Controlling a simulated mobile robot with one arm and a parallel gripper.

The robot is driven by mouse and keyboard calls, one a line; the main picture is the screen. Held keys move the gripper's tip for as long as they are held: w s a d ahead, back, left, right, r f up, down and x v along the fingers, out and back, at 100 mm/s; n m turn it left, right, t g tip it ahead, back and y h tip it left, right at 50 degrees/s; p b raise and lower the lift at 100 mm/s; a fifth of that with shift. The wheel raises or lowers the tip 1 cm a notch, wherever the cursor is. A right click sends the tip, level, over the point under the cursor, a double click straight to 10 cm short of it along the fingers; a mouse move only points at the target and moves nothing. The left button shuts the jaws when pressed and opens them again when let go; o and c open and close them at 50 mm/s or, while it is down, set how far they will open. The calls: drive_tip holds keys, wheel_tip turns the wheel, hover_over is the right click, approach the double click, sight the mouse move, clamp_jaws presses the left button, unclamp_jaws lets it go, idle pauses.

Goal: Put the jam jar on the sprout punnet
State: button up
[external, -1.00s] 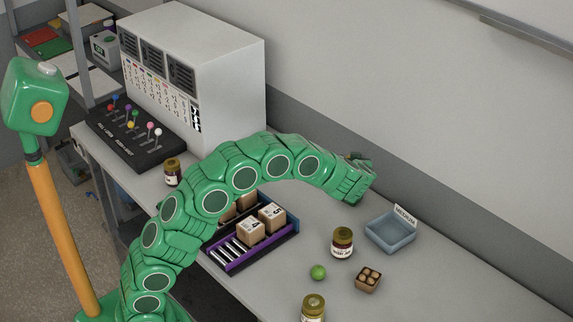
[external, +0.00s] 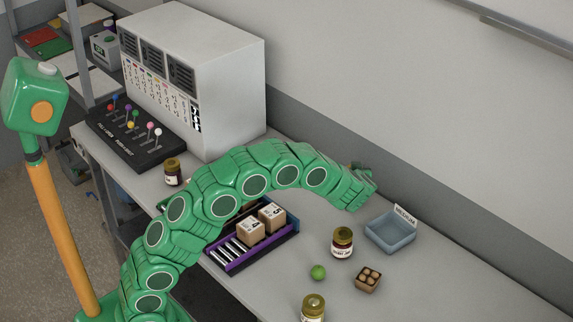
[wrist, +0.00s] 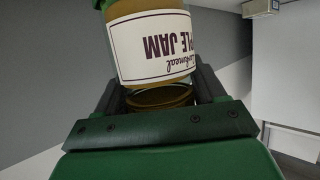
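My gripper (wrist: 160,92) is shut on a jam jar (wrist: 155,50) with a cream label that reads upside down in the wrist view, ending in "PLE JAM". Its gold-brown lid lies between the fingers. In the external view my gripper (external: 364,176) is above the table's back part, and the held jar is hidden behind my arm's end. A small brown punnet (external: 367,280) with several round tan things stands on the table, below and apart from my gripper. I cannot read any marking on it.
Near the punnet are a dark red jam jar (external: 342,243), a green ball (external: 318,272), a gold-lidded jar (external: 312,307) and a blue-grey tray (external: 391,234). A purple-edged crate (external: 232,264) holds boxes. Another jar (external: 172,172) stands by the lever panel (external: 135,138). The right of the table is clear.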

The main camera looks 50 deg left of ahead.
drive_tip(key=o, duration=0.3)
drive_tip(key=shift+s+d+r, duration=0.1)
drive_tip(key=shift+r, duration=0.1)
drive_tip(key=v, duration=1.1)
drive_tip(key=shift+s+d+r, duration=0.15)
drive_tip(key=shift+s+d, duration=0.1)
